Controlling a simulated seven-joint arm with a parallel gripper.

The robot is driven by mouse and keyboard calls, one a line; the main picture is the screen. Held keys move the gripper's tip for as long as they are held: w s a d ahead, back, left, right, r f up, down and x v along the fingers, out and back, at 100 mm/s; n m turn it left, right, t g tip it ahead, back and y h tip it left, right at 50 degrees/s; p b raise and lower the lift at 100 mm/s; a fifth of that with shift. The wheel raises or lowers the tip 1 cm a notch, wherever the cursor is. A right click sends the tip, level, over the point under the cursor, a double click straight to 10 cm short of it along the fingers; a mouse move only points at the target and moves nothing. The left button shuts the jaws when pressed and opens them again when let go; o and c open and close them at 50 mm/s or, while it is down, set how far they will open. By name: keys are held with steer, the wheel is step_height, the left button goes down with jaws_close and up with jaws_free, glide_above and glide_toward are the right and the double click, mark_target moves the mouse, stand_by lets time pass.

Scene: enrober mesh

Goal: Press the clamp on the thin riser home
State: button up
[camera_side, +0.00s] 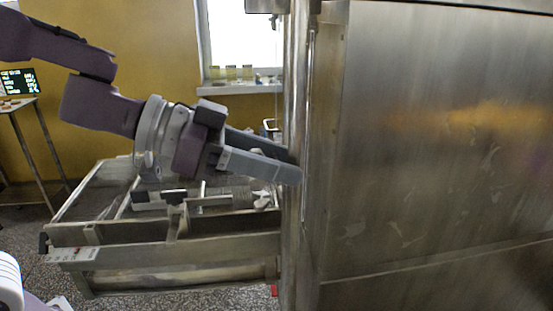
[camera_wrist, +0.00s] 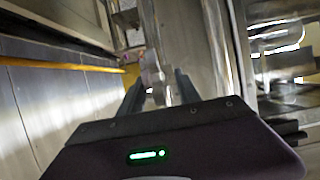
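My gripper (camera_side: 296,166) reaches right and slightly down in the side view, its fingertips at the upright steel post (camera_side: 297,80). In the wrist view its two dark fingers (camera_wrist: 160,84) stand apart. A small pale metal piece, apparently the clamp (camera_wrist: 152,72), shows between and just beyond them. It sits on or against a thin upright pipe, apparently the thin riser (camera_wrist: 151,25). I cannot tell whether a finger touches the clamp or how far it is seated. In the side view, I cannot make out the clamp near the fingertips.
A large steel cabinet (camera_side: 440,150) fills the right of the side view. A steel-framed tray (camera_side: 170,265) with fittings lies below my arm. Shiny pipework (camera_wrist: 280,60) stands at the right in the wrist view. A windowsill (camera_side: 240,88) with small jars is behind.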

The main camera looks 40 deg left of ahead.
mark_target(253, 149)
jaws_close()
steer(key=shift+w+d, duration=0.5)
steer(key=shift+d, duration=0.05)
steer(key=o, duration=1)
jaws_free()
steer(key=v, duration=0.7)
steer(key=shift+r, duration=0.1)
